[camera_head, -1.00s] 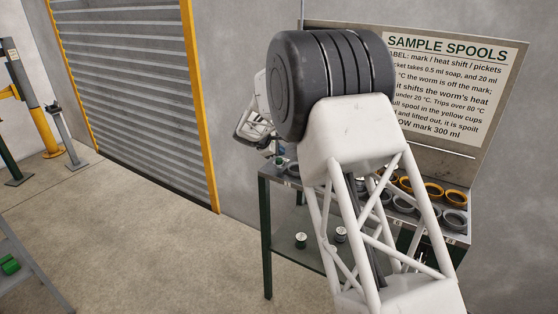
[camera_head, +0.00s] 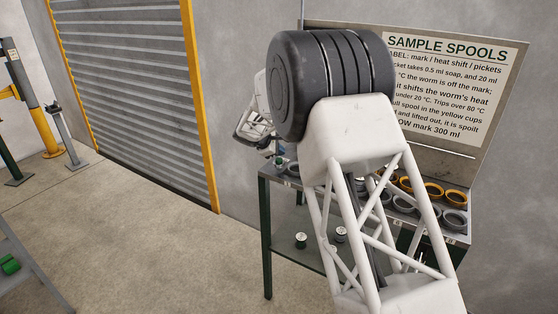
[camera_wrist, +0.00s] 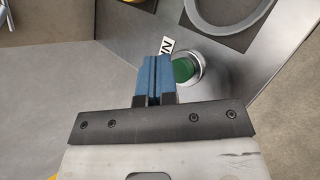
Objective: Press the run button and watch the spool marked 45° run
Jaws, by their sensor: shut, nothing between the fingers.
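A green round button (camera_wrist: 184,70) in a metal collar is on the grey bench top in the wrist view. A white label (camera_wrist: 167,46) beside it is partly hidden by my fingers, and only its last letters show. My gripper (camera_wrist: 155,64) is shut and empty, its blue fingertips just left of the button and overlapping its edge in the picture. I cannot tell whether they touch it. In the head view the button (camera_head: 279,161) is small, below my wrist. I cannot make out a spool marked 45°.
Yellow cups (camera_head: 433,189) and grey cups (camera_head: 455,220) stand on the bench (camera_head: 285,182), partly behind my arm. Two white-topped spools, a left one (camera_head: 301,240) and a right one (camera_head: 340,234), stand on the lower shelf. A SAMPLE SPOOLS sign (camera_head: 450,90) is behind.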

